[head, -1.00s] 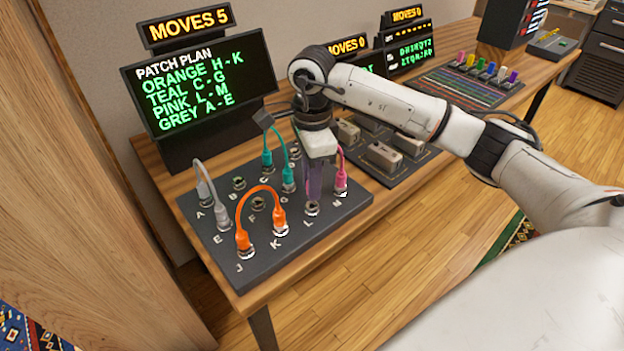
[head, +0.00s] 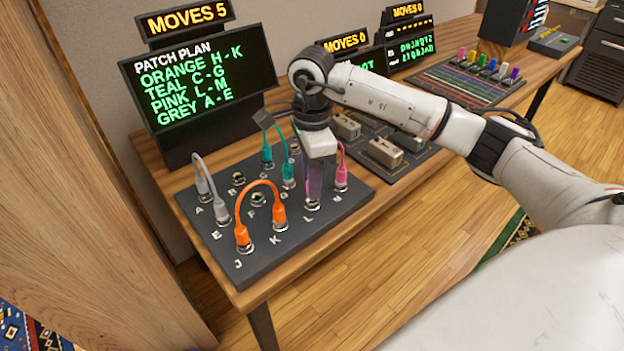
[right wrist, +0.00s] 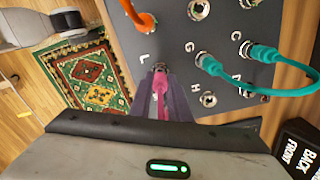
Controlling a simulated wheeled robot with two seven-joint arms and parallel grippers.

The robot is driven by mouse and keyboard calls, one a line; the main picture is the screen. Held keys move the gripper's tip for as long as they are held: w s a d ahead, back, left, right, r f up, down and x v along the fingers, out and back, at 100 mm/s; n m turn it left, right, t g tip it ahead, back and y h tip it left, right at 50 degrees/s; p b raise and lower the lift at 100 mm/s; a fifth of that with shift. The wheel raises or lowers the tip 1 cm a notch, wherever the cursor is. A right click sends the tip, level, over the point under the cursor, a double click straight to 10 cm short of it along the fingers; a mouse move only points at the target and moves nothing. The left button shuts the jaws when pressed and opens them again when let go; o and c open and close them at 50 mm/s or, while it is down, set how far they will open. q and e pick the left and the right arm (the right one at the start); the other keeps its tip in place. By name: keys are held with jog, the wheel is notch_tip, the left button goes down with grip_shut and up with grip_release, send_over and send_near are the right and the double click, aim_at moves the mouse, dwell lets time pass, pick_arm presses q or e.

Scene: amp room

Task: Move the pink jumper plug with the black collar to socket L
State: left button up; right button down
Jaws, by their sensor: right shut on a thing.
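My right gripper (head: 314,198) points down over the patch panel (head: 305,238) at socket L (head: 311,205), with its purple fingers shut. In the right wrist view the gripper (right wrist: 160,88) is shut on the pink plug (right wrist: 162,84), whose tip meets the panel beside the letter L. The fingers hide most of this plug in the head view; I cannot make out its collar or how deep it sits. The pink cable's other plug (head: 341,180) stands in socket M. My left gripper is not in view.
An orange jumper (head: 262,186) joins J and K, left of my gripper. A grey jumper (head: 207,178) joins A and E. A teal jumper (head: 267,154) joins C and G. The plan screen (head: 197,80) stands behind; another module (head: 385,152) lies to the right.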

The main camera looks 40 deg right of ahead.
jog(key=shift+f+b, duration=0.5)
jog(key=shift+f, duration=0.25)
jog(key=c, duration=1.6)
grip_release()
notch_tip(320, 180, up, 10)
jog(key=shift+r, duration=0.2)
